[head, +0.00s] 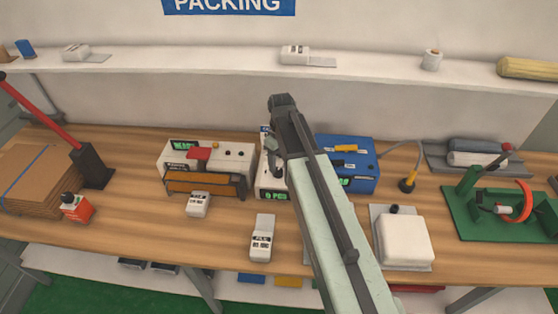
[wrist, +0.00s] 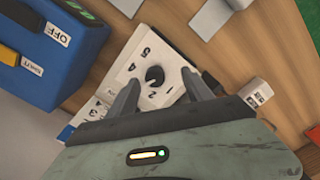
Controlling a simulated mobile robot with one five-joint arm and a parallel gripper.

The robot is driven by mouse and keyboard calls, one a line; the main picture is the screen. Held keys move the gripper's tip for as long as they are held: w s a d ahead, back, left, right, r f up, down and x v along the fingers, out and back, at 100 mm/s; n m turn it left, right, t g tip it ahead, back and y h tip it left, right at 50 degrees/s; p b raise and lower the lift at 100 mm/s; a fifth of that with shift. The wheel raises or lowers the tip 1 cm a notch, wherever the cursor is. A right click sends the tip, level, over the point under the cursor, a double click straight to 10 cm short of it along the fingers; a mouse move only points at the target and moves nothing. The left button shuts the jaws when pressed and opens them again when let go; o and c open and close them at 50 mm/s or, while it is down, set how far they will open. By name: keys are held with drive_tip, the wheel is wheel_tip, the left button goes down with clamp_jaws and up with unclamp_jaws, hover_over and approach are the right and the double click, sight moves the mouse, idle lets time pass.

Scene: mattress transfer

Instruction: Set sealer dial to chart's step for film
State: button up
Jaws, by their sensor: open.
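In the wrist view a black dial (wrist: 154,76) sits on a white panel (wrist: 122,70) marked with figures and letters. My gripper (wrist: 162,78) is open, with one finger on each side of the dial; I cannot tell whether they touch it. A white card with figures and a blue edge (wrist: 92,110), perhaps the chart, is partly hidden by my gripper. In the head view my gripper (head: 273,160) is over the white unit (head: 272,190), which my arm partly covers. A white box with a printed label (head: 262,240) lies nearer the front edge; its print is too small to read surely.
A white machine with a brown bar (head: 205,170) stands to the left, a blue machine (head: 350,160) to the right. A small white labelled block (head: 198,204) lies in front of the white machine. A white pad (head: 404,240) is at front right. Bare wood lies at front left.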

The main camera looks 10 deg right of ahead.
sight(278, 170)
drive_tip(key=w, duration=0.1)
drive_tip(key=w+r+n, duration=0.1)
drive_tip(key=w, duration=0.1)
drive_tip(key=shift+r+n, duration=0.2)
drive_tip(key=shift+n, duration=0.1)
drive_tip(key=shift+s+f+b, duration=0.2)
drive_tip(key=shift+f+b, duration=0.25)
drive_tip(key=shift+f, duration=0.2)
wheel_tip(278, 170, down, 7)
drive_tip(key=b, duration=0.7)
drive_tip(key=shift+r, duration=0.15)
drive_tip(key=shift+s, duration=0.1)
clamp_jaws()
